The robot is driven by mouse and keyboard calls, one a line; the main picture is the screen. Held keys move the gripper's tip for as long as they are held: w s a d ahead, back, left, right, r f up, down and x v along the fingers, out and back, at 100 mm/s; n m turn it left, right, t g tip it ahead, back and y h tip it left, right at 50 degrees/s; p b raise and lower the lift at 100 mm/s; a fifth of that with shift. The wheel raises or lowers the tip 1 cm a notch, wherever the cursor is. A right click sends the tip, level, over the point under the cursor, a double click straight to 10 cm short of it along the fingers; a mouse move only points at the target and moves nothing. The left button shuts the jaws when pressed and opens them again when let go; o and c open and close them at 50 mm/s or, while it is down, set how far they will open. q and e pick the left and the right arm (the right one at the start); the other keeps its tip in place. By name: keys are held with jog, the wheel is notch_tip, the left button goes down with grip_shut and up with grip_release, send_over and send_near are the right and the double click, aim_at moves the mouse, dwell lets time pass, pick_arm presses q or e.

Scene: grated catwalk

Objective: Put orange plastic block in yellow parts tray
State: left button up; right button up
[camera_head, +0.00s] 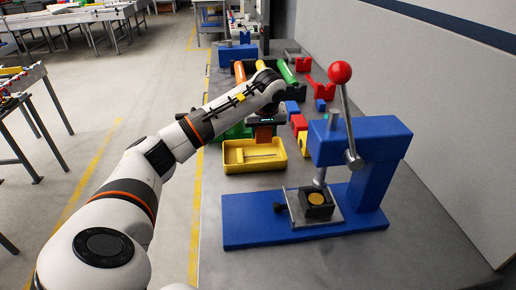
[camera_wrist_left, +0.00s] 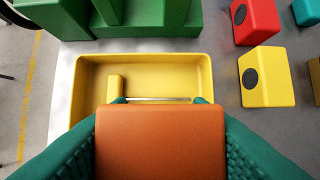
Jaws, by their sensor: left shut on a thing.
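My left gripper (camera_head: 264,127) is shut on the orange plastic block (camera_wrist_left: 160,142), with a green finger on each side of it in the left wrist view. The block is low in that view and hides part of the tray beneath. The yellow parts tray (camera_head: 254,168) stands on the bench. It also shows in the left wrist view (camera_wrist_left: 87,75). The block appears above the tray's near side, apart from its floor. Inside the tray lie a small yellow piece (camera_wrist_left: 115,87) and a thin metal rod (camera_wrist_left: 158,99). My right gripper is not in view.
A blue press (camera_head: 360,145) with a red-knobbed lever stands at the right. Green blocks (camera_wrist_left: 135,18) border the tray's far side. A yellow block (camera_wrist_left: 267,77) and a red block (camera_wrist_left: 255,20) lie to its right. The bench's left edge is close to the tray.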

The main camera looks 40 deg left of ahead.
aim_at(263, 143)
pick_arm(q)
jog(key=f, duration=0.4)
jog(key=shift+s+d+f, duration=0.15)
jog(key=shift+s+d, duration=0.1)
jog(key=shift+a+f, duration=0.1)
jog(key=shift+f, duration=0.55)
notch_tip(263, 143, down, 2)
jog(key=shift+f+p, duration=0.2)
jog(key=shift+p, duration=0.25)
jog(key=shift+f, duration=0.35)
jog(key=o, duration=0.8)
jog(key=shift+f, duration=0.1)
jog(key=shift+o, duration=1)
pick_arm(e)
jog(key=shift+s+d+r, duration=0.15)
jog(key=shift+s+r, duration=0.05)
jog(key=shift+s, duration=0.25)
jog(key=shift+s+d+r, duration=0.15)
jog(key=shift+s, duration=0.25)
